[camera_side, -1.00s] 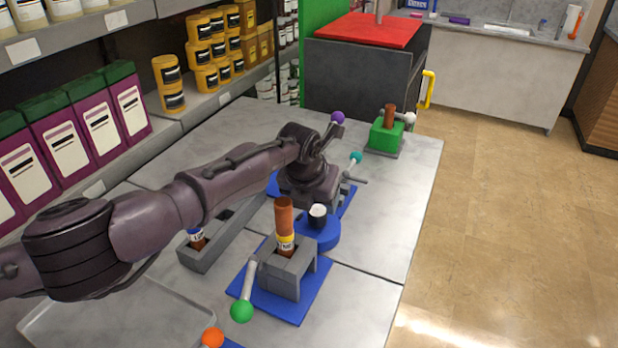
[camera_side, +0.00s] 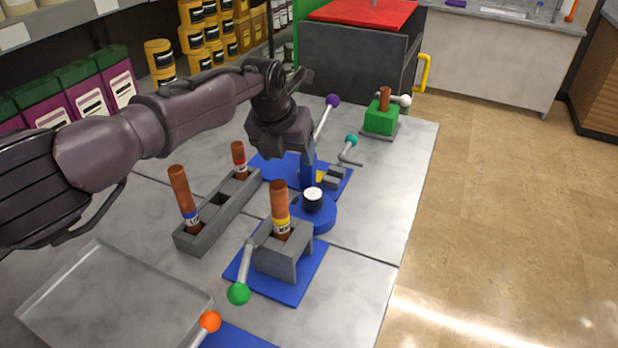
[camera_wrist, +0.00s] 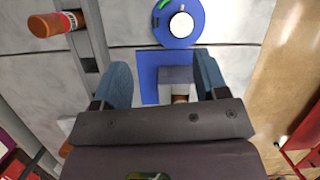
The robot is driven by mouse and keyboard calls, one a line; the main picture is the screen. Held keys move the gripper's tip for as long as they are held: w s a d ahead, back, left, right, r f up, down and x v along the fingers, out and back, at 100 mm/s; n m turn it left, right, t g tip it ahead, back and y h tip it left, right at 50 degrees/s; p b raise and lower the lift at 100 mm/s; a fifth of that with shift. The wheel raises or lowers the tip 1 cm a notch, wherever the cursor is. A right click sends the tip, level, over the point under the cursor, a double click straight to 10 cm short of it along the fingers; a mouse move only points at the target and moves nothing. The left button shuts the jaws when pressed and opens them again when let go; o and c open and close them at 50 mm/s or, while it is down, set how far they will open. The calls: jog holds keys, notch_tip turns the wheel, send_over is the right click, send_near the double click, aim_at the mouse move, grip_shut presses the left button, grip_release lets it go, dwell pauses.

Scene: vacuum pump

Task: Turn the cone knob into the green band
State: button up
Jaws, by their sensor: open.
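The cone knob (camera_side: 313,198) is dark with a white top and stands on a round blue base (camera_side: 322,218) in the side view. In the wrist view the knob's white top (camera_wrist: 181,24) shows near the upper edge. A green band (camera_wrist: 166,4) curves on its blue base, partly cut off by the frame edge. My gripper (camera_wrist: 166,75) is open and empty, pointing down. Its blue fingers lie below the knob in the wrist picture and do not surround it. In the side view a blue finger (camera_side: 308,168) shows just behind the knob. Knob pointer is unclear.
A grey block holding a brown tube (camera_side: 280,205) stands in front of the knob, with a green-balled lever (camera_side: 239,293) beside it. A grey rack (camera_side: 205,228) with two tubes lies left. A teal-balled lever (camera_side: 351,141) is behind. The right table strip is clear.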

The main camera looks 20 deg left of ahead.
aim_at(313, 193)
jog(key=w+f+m+h, duration=0.1)
jog(key=f+m, duration=0.2)
jog(key=m, duration=0.1)
jog(key=d+f+m+g+h, duration=0.1)
jog(key=f+m, duration=0.2)
jog(key=m, duration=0.1)
jog(key=w+d+f+m+h, duration=0.1)
jog(key=f+m, duration=0.2)
jog(key=m, duration=0.2)
jog(key=shift+w+d+f+g, duration=0.2)
jog(key=shift+w+g, duration=0.1)
jog(key=shift+g, duration=0.1)
jog(key=shift+x, duration=0.8)
jog(key=shift+w+d+f, duration=0.15)
jog(key=shift+d+f, duration=0.15)
jog(key=shift+f, duration=0.1)
jog(key=c, duration=0.9)
